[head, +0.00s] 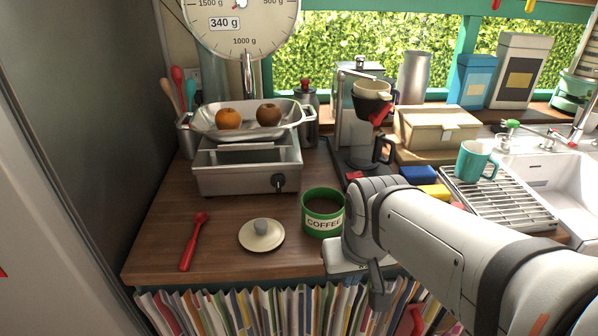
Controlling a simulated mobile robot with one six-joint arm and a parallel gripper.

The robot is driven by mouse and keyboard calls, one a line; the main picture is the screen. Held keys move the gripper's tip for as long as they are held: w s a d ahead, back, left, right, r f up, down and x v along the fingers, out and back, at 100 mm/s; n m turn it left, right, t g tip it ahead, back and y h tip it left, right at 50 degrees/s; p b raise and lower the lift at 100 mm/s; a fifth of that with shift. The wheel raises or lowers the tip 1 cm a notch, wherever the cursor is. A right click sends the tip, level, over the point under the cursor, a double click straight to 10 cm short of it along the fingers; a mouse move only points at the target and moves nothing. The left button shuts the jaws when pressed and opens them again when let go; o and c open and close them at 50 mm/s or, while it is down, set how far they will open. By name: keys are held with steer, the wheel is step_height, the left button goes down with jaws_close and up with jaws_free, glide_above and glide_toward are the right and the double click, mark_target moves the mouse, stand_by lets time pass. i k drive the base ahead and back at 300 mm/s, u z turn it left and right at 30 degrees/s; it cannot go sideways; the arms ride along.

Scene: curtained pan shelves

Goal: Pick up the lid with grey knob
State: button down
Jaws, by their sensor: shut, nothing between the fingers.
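The lid (262,241) is a small cream disc with a rounded grey knob (261,226) on top. It lies flat, knob up, on the wooden counter near its front edge. My gripper (376,292) points down just in front of the counter edge, to the right of the lid and apart from it. Its narrow dark fingers look shut and empty. An open green tin marked COFFEE (322,212) stands just right of the lid, with dark contents showing. My arm comes in from the lower right and hides part of the counter there.
A red spoon (192,241) lies left of the lid. A kitchen scale (247,168) with fruit in its pan stands behind. A coffee maker (363,130), a teal mug (473,160) and a dish rack (500,200) are to the right. A striped curtain (240,312) hangs below the counter (222,215).

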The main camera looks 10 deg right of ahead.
mark_target(259, 234)
steer(key=z, duration=1.1)
steer(key=k, duration=1.3)
steer(key=u, duration=0.95)
steer(key=i, duration=1)
